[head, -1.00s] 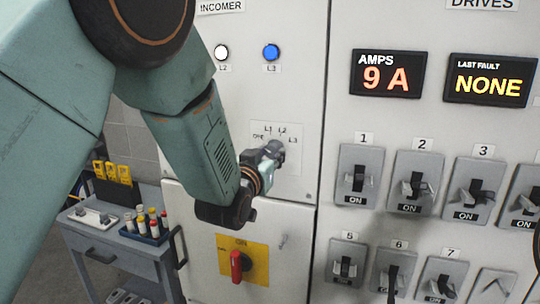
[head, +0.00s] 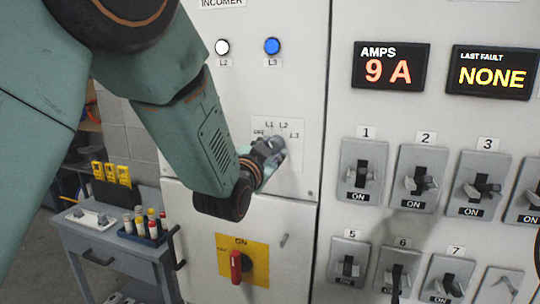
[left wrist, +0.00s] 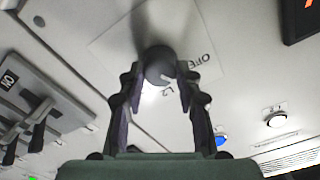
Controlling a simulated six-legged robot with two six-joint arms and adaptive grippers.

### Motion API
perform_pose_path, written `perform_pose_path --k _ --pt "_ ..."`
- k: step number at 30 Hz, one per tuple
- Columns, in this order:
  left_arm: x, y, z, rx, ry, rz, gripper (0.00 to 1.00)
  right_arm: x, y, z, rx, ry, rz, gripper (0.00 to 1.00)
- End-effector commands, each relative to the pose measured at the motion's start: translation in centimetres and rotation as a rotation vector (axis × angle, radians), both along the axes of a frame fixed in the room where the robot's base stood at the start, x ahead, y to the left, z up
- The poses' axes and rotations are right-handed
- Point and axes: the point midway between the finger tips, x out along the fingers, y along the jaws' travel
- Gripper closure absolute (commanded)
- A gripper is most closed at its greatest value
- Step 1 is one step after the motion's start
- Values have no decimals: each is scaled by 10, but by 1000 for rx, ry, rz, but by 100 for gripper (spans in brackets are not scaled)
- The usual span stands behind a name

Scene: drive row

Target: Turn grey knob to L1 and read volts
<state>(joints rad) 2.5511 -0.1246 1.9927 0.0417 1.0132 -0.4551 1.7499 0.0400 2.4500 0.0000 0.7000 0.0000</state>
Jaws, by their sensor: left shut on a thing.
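The grey knob (head: 278,144) stands on a pale plate (head: 291,164) marked OFF, L1, L2 and L3 on the left cabinet door. My left gripper (head: 271,150) is shut on the knob, partly hiding it in the head view. In the left wrist view the round knob (left wrist: 160,65) sits between the two fingers of my left gripper (left wrist: 160,85). OFF and L2 are readable beside it; L1 is not clear there. I cannot tell which mark the knob points to. No volts reading is in view. My right gripper is not in view.
A red switch handle (head: 236,266) on a yellow plate is below. White (head: 222,47) and blue (head: 272,46) lamps are above. The amps display (head: 391,66) reads 9 A, the fault display (head: 492,72) NONE. Breaker switches fill the right; a grey cart (head: 115,250) stands left.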

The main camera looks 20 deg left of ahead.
Motion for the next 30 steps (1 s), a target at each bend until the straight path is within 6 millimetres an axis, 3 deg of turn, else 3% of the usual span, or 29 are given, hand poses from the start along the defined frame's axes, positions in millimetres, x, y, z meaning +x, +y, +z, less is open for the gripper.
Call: perform_pose_path --k 9,26,27,30 --pt "0 0 -1 133 -5 0 98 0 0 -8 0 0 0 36" --pt "0 0 0 162 -6 0 98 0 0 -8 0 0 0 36" --pt "0 0 0 162 -6 0 64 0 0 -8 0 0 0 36" --pt "0 0 0 162 -6 0 55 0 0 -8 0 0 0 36"
